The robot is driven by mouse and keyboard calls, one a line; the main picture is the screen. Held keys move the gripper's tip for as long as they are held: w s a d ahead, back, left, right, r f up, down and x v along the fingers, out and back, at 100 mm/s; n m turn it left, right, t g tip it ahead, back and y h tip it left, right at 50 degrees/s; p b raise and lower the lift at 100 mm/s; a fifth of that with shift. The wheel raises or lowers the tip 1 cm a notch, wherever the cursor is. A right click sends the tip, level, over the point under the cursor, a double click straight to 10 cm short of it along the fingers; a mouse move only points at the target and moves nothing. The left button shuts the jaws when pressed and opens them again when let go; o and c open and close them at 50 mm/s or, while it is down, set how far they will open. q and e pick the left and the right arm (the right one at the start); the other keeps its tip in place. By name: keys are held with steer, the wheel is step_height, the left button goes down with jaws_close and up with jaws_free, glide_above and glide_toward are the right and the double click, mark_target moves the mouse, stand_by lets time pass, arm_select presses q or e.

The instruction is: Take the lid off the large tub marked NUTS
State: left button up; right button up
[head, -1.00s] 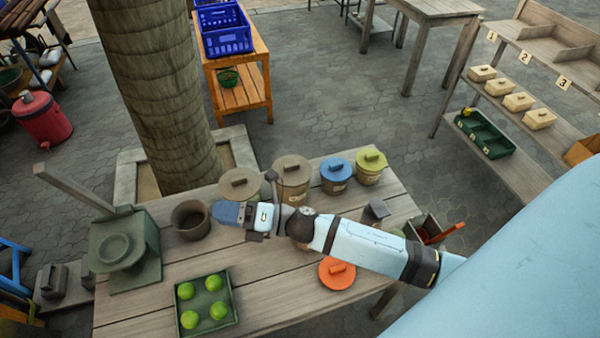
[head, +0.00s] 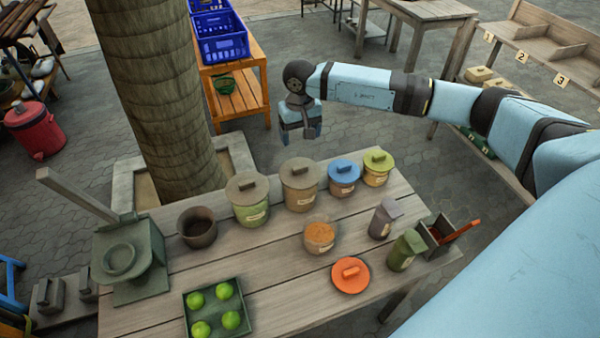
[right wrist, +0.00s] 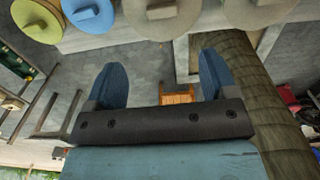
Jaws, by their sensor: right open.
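Two larger tubs with grey-brown lids stand along the back of the table: a green one (head: 250,212) and a tan one (head: 300,196). Each has a small label too blurred to read, so I cannot tell which is marked NUTS. Both lids are on; they also show at the top of the right wrist view, a left one (right wrist: 158,20) and a right one (right wrist: 255,12). My right gripper (head: 300,137) is open and empty, pointing down, apart from the tubs and appearing beyond the tan one. Its two blue fingers (right wrist: 161,80) are spread. My left gripper is not in view.
Blue-lidded (head: 343,185) and yellow-green-lidded (head: 376,175) tubs stand right of the tan one. An open tub (head: 319,240) and an orange lid (head: 350,277) sit in front. A brown pot (head: 197,232) stands left. The table's middle front is bare.

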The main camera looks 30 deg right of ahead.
glide_above(300, 167)
steer(key=f, duration=0.4)
steer(key=f+p, duration=0.1)
steer(key=f, duration=0.1)
steer(key=shift+w+d+f, duration=0.1)
steer(key=shift+w+d, duration=0.05)
steer(key=shift+w, duration=0.1)
steer(key=f+p, duration=0.1)
steer(key=f, duration=0.3)
steer(key=shift+s+f+p, duration=0.15)
steer(key=shift+s+p, duration=0.05)
steer(key=shift+p, duration=0.1)
steer(key=shift+f, duration=0.45)
steer(key=c, duration=1)
